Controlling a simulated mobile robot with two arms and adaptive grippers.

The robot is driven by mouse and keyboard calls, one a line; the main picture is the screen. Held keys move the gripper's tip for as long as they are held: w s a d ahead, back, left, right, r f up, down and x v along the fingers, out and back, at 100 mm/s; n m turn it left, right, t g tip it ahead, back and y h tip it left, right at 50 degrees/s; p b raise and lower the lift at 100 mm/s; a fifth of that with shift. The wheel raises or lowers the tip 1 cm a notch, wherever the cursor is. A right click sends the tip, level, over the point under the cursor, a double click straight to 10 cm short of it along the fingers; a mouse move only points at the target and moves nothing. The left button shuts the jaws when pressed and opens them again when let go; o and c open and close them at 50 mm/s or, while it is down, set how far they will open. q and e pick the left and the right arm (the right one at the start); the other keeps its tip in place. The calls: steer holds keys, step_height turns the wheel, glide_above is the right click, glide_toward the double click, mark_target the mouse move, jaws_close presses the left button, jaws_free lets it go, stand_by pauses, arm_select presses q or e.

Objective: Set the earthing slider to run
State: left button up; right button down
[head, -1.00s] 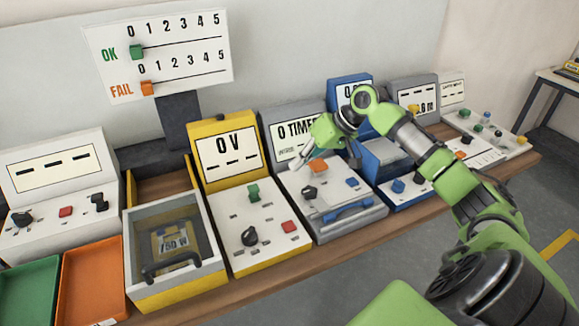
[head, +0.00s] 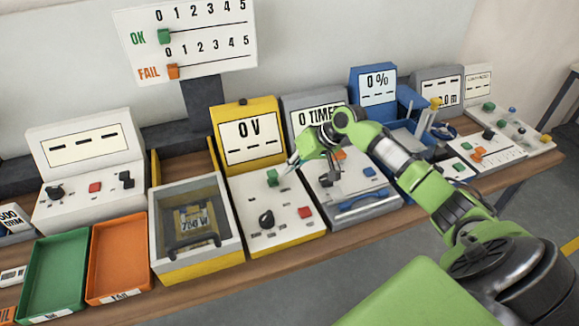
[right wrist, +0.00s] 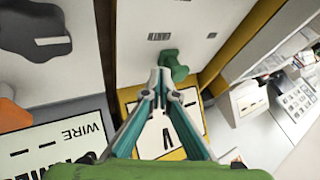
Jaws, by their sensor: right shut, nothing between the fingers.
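A green slider knob (head: 272,177) stands on the sloped white panel of the yellow box (head: 262,145), whose display reads 0 V. It is the likeliest earthing slider, but I cannot read its label. My right gripper (head: 291,163) is shut and empty, with its fingertips close beside the knob on its right. In the right wrist view the fingertips (right wrist: 161,74) are right by the green knob (right wrist: 174,66); I cannot tell whether they touch. My left gripper is not in view.
The same panel has a black rotary knob (head: 266,219) and a red button (head: 305,212). The grey TIMES box (head: 355,215) stands to the right, under my arm.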

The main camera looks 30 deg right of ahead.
steer(key=shift+a+r+p, duration=0.1)
steer(key=shift+a+p, duration=0.2)
steer(key=a+p, duration=0.1)
steer(key=a, duration=0.1)
steer(key=w+a+p, duration=0.1)
steer(key=a+p, duration=0.1)
steer(key=a, duration=0.1)
steer(key=shift+w+a+r, duration=0.1)
steer(key=shift+w+a, duration=0.1)
steer(key=shift+a, duration=0.3)
steer(key=shift+f, duration=0.2)
